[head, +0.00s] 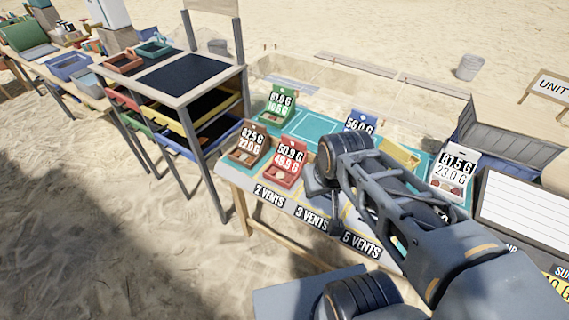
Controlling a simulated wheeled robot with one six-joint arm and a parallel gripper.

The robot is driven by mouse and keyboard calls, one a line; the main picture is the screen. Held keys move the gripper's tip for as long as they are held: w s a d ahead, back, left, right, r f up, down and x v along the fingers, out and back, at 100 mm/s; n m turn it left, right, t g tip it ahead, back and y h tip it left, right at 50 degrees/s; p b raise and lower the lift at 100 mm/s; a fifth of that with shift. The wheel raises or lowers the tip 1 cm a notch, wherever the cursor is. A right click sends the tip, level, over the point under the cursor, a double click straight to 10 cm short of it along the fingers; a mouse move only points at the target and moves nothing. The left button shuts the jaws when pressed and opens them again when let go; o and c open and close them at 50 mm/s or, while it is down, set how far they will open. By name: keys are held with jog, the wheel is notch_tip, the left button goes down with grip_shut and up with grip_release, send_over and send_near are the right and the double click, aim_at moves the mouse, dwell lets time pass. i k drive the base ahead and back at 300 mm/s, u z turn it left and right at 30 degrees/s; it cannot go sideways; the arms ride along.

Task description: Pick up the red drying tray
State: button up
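A red tray (121,98) sits in the upper left slot of the dark-framed drying rack (241,88), with only its front edge showing. A smaller orange-red tray (124,63) lies on the rack's top. I cannot tell from the picture which one is the drying tray. My gripper (335,228) hangs below my arm's wrist over the front of the sorting table, well to the right of the rack and apart from both trays. It is small and dark, and its fingers cannot be made out.
Yellow (163,115), green (136,121) and blue (172,145) trays sit in the rack; a teal tray (153,49) lies on top. The sorting table (234,174) bears several weight-labelled stands, including a red one (290,164). Open sand lies in front of the rack.

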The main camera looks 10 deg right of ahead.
aim_at(290, 156)
jog(key=u, duration=2.15)
jog(key=i, duration=1.4)
jog(key=z, duration=3.35)
jog(key=i, duration=0.5)
jog(key=u, duration=0.1)
